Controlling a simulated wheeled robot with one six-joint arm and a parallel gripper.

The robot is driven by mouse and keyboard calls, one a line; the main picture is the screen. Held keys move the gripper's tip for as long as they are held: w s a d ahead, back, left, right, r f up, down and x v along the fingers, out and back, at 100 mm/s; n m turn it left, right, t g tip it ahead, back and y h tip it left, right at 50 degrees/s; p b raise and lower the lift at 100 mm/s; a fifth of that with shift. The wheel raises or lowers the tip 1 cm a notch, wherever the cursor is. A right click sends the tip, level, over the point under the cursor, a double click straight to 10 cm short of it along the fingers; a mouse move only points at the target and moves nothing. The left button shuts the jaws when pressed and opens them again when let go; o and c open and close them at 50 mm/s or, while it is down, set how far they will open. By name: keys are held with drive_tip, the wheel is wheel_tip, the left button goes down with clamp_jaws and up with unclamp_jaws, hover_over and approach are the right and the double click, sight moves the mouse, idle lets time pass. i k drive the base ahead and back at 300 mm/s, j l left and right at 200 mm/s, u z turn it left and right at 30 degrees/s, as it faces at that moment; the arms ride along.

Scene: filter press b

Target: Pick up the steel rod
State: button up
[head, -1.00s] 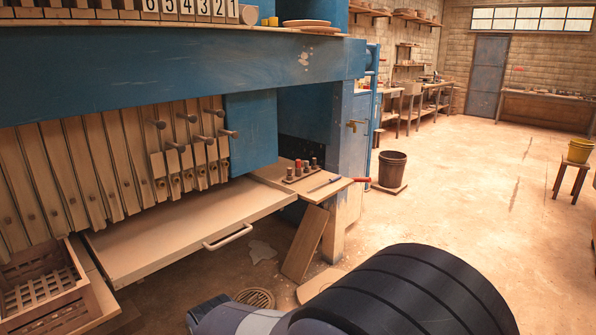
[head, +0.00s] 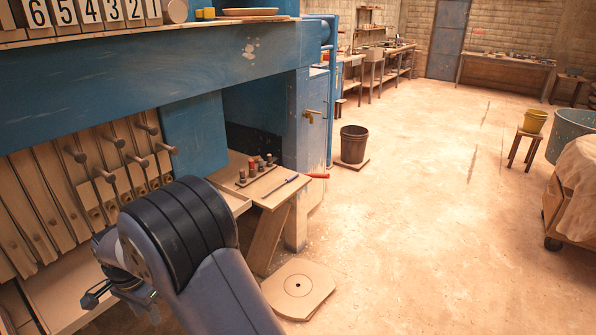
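A thin grey-blue rod (head: 285,187), which looks like the steel rod, lies flat on the small wooden side shelf (head: 270,198) at the right end of the press. It lies in front of a little rack (head: 257,170) of red and dark pegs. My gripper (head: 88,300) is at the lower left, in front of the press tray, well to the left of the rod and apart from it. It is seen small and from the side, so its finger gap is unclear. I see nothing held in it.
The blue press (head: 150,75) with its wooden plates fills the left. A red handle (head: 317,175) sticks out by the shelf's right corner. A board leans below the shelf. A wooden plate (head: 298,285) lies on the floor.

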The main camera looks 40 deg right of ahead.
sight(296, 174)
drive_tip(key=i+l+z, duration=0.2)
drive_tip(key=i+l, duration=0.3)
drive_tip(key=l, duration=0.35)
drive_tip(key=i+l+z, duration=0.15)
drive_tip(key=i+l, duration=0.45)
drive_tip(key=l, duration=0.2)
drive_tip(key=i+l+z, duration=0.2)
drive_tip(key=i+l, duration=0.4)
drive_tip(key=l, duration=0.15)
